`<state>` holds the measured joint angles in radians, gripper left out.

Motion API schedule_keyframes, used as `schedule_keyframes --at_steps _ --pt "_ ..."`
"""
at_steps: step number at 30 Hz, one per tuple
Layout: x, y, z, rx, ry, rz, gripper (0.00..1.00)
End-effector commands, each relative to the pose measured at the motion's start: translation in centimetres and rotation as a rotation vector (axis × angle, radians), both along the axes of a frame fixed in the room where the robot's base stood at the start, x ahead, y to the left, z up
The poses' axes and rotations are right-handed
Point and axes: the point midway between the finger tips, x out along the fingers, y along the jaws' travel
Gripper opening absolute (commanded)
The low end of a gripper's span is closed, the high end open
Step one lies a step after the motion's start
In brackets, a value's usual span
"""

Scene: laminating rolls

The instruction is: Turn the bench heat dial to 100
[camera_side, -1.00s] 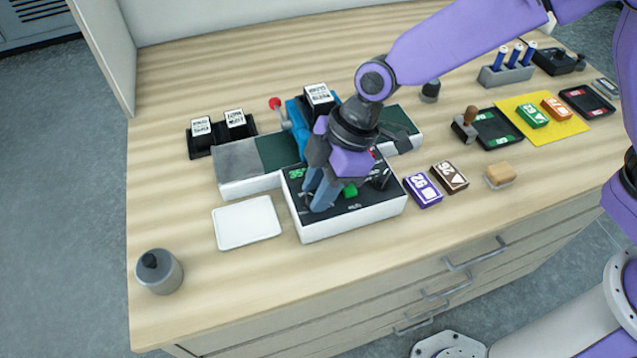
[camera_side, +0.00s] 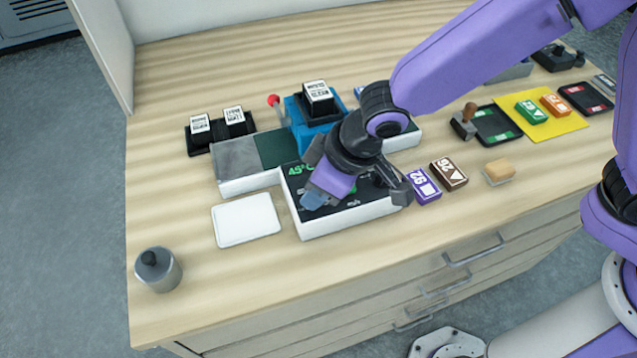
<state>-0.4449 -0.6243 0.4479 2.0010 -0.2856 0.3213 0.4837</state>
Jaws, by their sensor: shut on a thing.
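The bench control box (camera_side: 350,218) has a white body and a black top panel, and stands at the front of the bench machine. Its green display (camera_side: 298,169) reads about 45°C. My gripper (camera_side: 315,197) is tilted low over the left part of the panel, with its blue fingertips down at the panel, shut on the heat dial. The dial itself is hidden by the fingers and the gripper body.
A white tray (camera_side: 246,221) lies left of the box, and a grey canister (camera_side: 158,269) stands at the front left. A purple block (camera_side: 423,188) and a brown block (camera_side: 449,174) lie close to the right. A blue press (camera_side: 309,132) stands behind. The front wood is clear.

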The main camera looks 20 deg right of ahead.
Motion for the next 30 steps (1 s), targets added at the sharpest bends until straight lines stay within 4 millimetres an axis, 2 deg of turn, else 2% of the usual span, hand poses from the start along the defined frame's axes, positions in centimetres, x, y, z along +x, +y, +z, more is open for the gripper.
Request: schedule_keyframes --at_steps 18,30 --pt "-0.22 0.39 0.07 0.002 0.000 -0.434 0.00" --pt "-0.27 0.46 0.03 0.002 0.001 -0.567 0.00"
